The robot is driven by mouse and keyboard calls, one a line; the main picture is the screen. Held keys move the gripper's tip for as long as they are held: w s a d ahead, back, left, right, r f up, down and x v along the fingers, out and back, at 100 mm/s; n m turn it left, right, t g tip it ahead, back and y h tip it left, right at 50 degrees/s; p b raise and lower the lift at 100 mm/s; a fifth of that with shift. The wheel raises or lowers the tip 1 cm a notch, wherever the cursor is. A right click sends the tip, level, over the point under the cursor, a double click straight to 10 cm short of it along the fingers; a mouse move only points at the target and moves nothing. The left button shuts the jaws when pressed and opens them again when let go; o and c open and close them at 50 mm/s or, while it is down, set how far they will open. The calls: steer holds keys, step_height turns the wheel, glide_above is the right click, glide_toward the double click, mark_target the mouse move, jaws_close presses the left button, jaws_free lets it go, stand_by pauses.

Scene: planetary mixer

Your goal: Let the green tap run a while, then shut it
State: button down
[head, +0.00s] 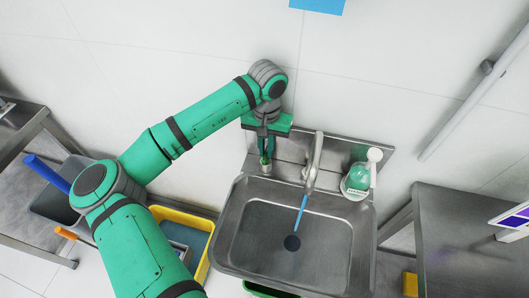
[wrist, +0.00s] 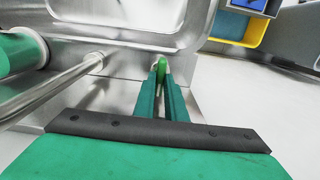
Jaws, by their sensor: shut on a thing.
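The green tap (head: 266,167) is a small green handle at the back left of the steel sink (head: 226,238). My gripper (head: 265,152) reaches down to it and is shut on it; the wrist view shows the green handle (wrist: 162,66) between the fingertips. The fingers hide part of the handle. The grey spout (head: 316,160) arches over the basin to the right of my gripper. A blue stream of water (head: 300,211) runs from the spout to the dark drain (head: 292,243).
A green soap bottle with a white pump (head: 358,178) stands at the sink's back right corner, beside the spout. A yellow-rimmed bin (head: 206,262) stands left of the sink. Steel tables flank the sink on the right (head: 460,225) and far left.

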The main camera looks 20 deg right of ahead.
steer(key=m, duration=0.2)
steer(key=shift+d+m, duration=0.1)
steer(key=shift+m, duration=1.2)
